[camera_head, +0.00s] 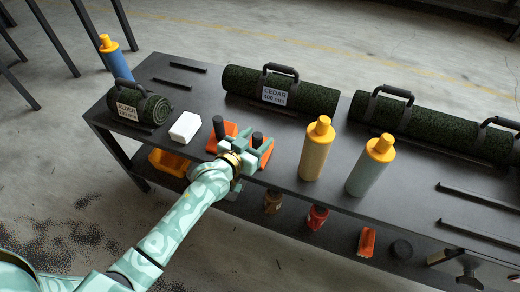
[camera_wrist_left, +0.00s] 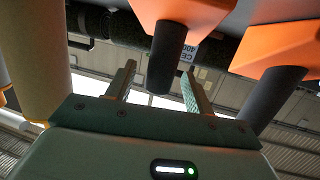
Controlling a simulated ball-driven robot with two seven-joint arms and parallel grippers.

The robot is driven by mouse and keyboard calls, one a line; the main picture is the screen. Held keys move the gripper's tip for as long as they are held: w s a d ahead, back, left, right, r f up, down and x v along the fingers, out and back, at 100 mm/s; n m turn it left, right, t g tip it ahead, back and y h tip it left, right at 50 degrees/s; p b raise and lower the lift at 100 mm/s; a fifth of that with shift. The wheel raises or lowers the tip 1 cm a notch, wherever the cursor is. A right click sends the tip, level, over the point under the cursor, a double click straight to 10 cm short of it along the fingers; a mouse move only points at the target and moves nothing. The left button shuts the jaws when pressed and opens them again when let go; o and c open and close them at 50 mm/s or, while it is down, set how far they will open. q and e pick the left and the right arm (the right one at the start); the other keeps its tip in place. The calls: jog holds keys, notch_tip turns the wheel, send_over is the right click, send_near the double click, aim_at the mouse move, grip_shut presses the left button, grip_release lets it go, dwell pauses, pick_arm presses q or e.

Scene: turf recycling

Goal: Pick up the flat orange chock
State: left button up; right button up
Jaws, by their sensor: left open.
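Two orange chocks with dark upright grips stand on the dark table. The left chock (camera_head: 230,129) is partly hidden by my gripper, and the right chock (camera_head: 267,154) is close beside it. I cannot tell for sure which one is the flat one. My left gripper (camera_head: 247,142) is open above the table at these chocks. In the left wrist view, the dark grip of one chock (camera_wrist_left: 178,9) shows between the open fingers (camera_wrist_left: 160,85), with no clear contact. The other chock (camera_wrist_left: 275,46) is at the right there. My right gripper is not in view.
A white block (camera_head: 185,127) and a turf roll (camera_head: 140,106) lie to the left. The cedar roll (camera_head: 310,95) is behind. A yellow bottle (camera_head: 317,150) and a grey-green bottle (camera_head: 370,168) stand to the right. The lower shelf holds a yellow bin (camera_head: 168,162) and several small items.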

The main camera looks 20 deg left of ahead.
pick_arm(q)
jog(key=shift+w+d+f, duration=0.1)
jog(key=shift+w+f, duration=0.1)
jog(key=shift+w, duration=0.2)
jog(key=shift+r, duration=0.25)
grip_shut()
